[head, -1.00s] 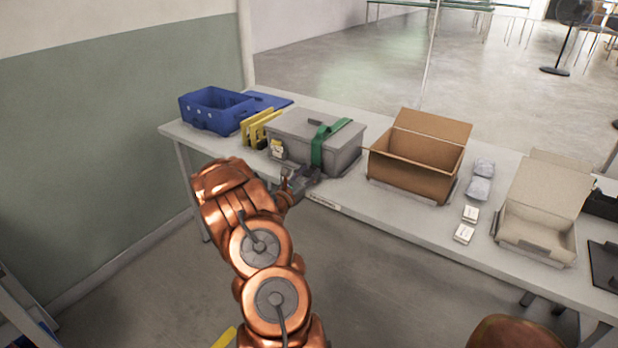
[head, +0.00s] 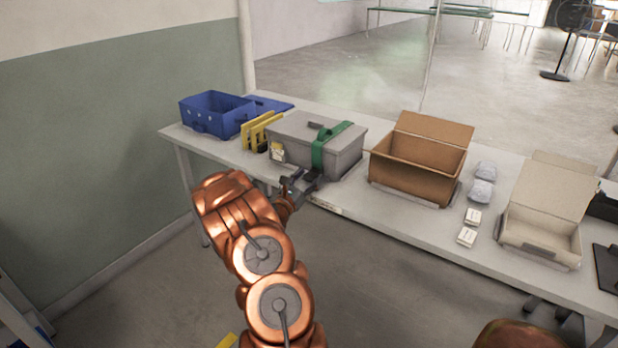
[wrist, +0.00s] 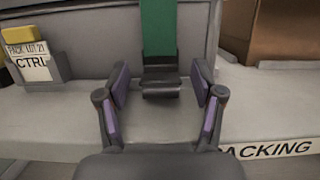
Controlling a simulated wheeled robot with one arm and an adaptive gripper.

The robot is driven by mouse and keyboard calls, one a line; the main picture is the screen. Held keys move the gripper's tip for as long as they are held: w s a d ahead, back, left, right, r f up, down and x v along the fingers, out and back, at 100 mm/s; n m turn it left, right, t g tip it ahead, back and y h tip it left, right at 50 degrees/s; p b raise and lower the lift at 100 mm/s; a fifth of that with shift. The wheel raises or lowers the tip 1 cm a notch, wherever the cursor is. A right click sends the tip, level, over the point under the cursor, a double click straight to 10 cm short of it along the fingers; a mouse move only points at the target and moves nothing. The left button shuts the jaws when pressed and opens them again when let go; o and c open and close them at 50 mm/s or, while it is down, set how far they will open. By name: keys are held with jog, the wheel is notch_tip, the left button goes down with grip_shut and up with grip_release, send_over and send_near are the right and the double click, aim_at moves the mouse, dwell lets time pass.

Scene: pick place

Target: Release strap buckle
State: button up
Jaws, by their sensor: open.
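A grey lidded case (head: 290,137) stands on the table with a green strap (head: 328,143) over its right part. In the wrist view the strap (wrist: 158,28) runs down the case front to a dark buckle (wrist: 160,82) near the table top. My gripper (head: 301,182) is at the table's front edge, before the strap. In the wrist view my gripper (wrist: 160,88) is open, one finger on each side of the buckle. I cannot tell whether either finger touches it. The buckle is hidden in the head view.
A blue crate (head: 215,115) and yellow panels (head: 258,130) are farther left. An open cardboard box (head: 418,158) stands to the right. Small white boxes (head: 467,237) lie beyond it.

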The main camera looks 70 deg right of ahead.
jog(key=shift+a, duration=0.1)
jog(key=v, duration=1.1)
jog(key=shift+a, duration=0.4)
jog(key=shift+f, duration=0.15)
jog(key=s+a+r+m+g+y, duration=0.75)
jog(key=s+a+r+m, duration=0.25)
jog(key=a+r+m, duration=0.3)
jog(key=s+a+f+m+t+y, duration=0.15)
jog(key=a+t+y, duration=0.4)
jog(key=a, duration=1.55)
jog(key=s+a+f+m+t+y, duration=0.15)
jog(key=a+t+y, duration=0.4)
jog(key=a, duration=1.45)
notch_tip(320, 180, up, 14)
jog(key=y+p, duration=0.2)
jog(key=p, duration=1)
jog(key=shift+a+f+g+p, duration=0.2)
jog(key=shift+a+g+p, duration=0.15)
jog(key=shift+g, duration=0.1)
